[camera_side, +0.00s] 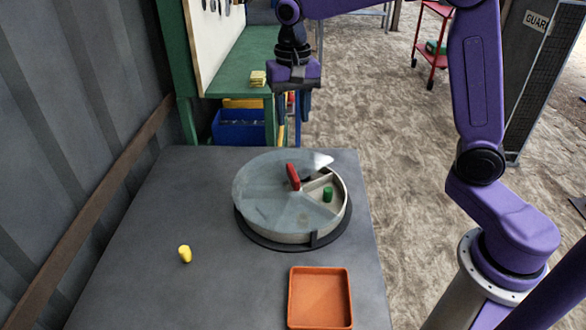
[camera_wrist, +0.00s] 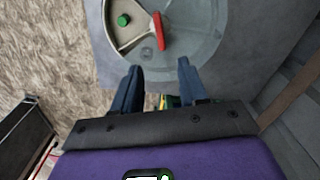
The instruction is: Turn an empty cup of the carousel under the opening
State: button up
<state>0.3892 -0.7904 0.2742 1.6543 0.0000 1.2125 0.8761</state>
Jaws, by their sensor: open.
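The carousel (camera_side: 275,205) is a round grey drum on the table, with a grey, partly see-through cover. A wedge-shaped opening on its right side shows a pale cup with a green piece (camera_side: 327,194) in it. The green piece also shows in the wrist view (camera_wrist: 123,20). A red upright handle (camera_side: 293,177) stands near the middle of the cover; it also shows in the wrist view (camera_wrist: 158,31). My gripper (camera_side: 293,112) is open and empty, above and beyond the drum's far edge. Its two dark fingers (camera_wrist: 160,68) point toward the drum. Other cups are blurred under the cover.
A yellow piece (camera_side: 185,254) stands on the table (camera_side: 150,215) left of the drum. An orange tray (camera_side: 320,298) lies at the front right. A green bench (camera_side: 240,65) and a blue bin (camera_side: 238,127) are behind the table. The table's left side is mostly clear.

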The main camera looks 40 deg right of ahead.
aim_at(293, 172)
notch_tip(293, 172, down, 16)
jog(key=shift+r, duration=0.2)
dwell(0.4)
grip_shut()
